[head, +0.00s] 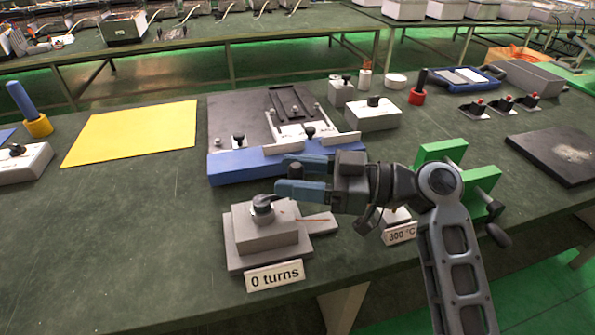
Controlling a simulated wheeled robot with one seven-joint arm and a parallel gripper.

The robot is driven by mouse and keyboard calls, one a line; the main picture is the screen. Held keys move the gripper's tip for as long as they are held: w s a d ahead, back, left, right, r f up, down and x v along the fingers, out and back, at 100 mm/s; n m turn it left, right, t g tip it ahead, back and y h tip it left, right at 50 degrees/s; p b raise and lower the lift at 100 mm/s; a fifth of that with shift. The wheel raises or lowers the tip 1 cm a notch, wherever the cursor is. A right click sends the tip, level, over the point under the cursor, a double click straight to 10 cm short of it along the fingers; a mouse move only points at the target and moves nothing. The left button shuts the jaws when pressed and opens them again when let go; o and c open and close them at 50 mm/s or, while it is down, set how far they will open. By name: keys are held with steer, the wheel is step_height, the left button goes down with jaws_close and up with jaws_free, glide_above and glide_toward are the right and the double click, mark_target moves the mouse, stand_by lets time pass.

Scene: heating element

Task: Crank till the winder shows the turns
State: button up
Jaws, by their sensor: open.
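The winder (264,236) is a grey stepped block near the table's front edge. A dark round knob with a short crank arm (263,205) sits on its top. A white sign (275,275) in front of it reads "0 turns". My gripper (281,178) reaches in from the right, its two blue fingers parted. They are above and just beside the knob, and the lower finger overlaps the crank's right end in the picture. I cannot tell whether they touch.
A blue-fronted fixture (235,168) lies just behind my gripper. A green-plated device (440,152) stands right, near my forearm, with a "300 °C" sign (400,233) in front. A yellow sheet (132,133) lies left. The table's front left is clear.

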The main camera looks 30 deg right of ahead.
jaws_close()
stand_by(0.4)
